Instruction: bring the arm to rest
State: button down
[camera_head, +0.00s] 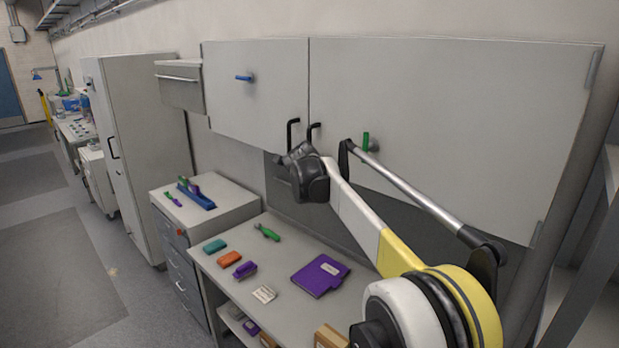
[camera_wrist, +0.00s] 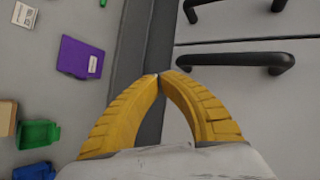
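My arm (camera_head: 360,225) reaches up over the desk toward the grey wall cabinet (camera_head: 430,95), with its dark wrist just below the two black door handles (camera_head: 292,135). In the wrist view the yellow fingers of my gripper (camera_wrist: 161,75) curve together and their tips meet, with nothing held between them. The handles show in the wrist view right of the fingertips, the nearer black handle (camera_wrist: 235,60) apart from them. The fingers cannot be made out in the head view.
Below is a desk (camera_head: 290,235) with a purple folder (camera_head: 320,274), small coloured boxes and a green item (camera_head: 267,232). A drawer unit (camera_head: 230,205) with a blue tray stands left of it. A tall grey cabinet (camera_head: 150,150) stands further left. The floor at left is clear.

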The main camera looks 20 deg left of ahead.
jog(key=s+a+r+b, duration=0.1)
jog(key=s+a+r, duration=0.2)
jog(key=s+r, duration=0.35)
jog(key=s+d+f+n+g+h+b, duration=0.15)
jog(key=d+f+b, duration=0.35)
jog(key=d, duration=0.7)
jog(key=s+d+f+n+h+b, duration=0.15)
jog(key=s+d+f+b, duration=0.35)
jog(key=d, duration=0.7)
jog(key=s+d+f+n+b, duration=0.1)
jog(key=d+f+n+b, duration=0.4)
jog(key=d, duration=0.7)
jog(key=s+d+f+n+g+b, duration=0.2)
jog(key=s+d+f+b, duration=0.8)
jog(key=s+d+f, duration=0.6)
jog(key=s+d+f+n+b, duration=0.2)
jog(key=s+d+f+b, duration=0.1)
jog(key=s+f, duration=0.4)
jog(key=s+d+f+n+b, duration=0.2)
jog(key=s+d+f+b, duration=0.2)
jog(key=s+f, duration=0.3)
notch_tip(320, 180, down, 4)
jog(key=shift+s+d+f+n+g+h+b, duration=0.15)
jog(key=shift+s+n+g+h+b, duration=0.15)
jog(key=shift+s+g, duration=0.15)
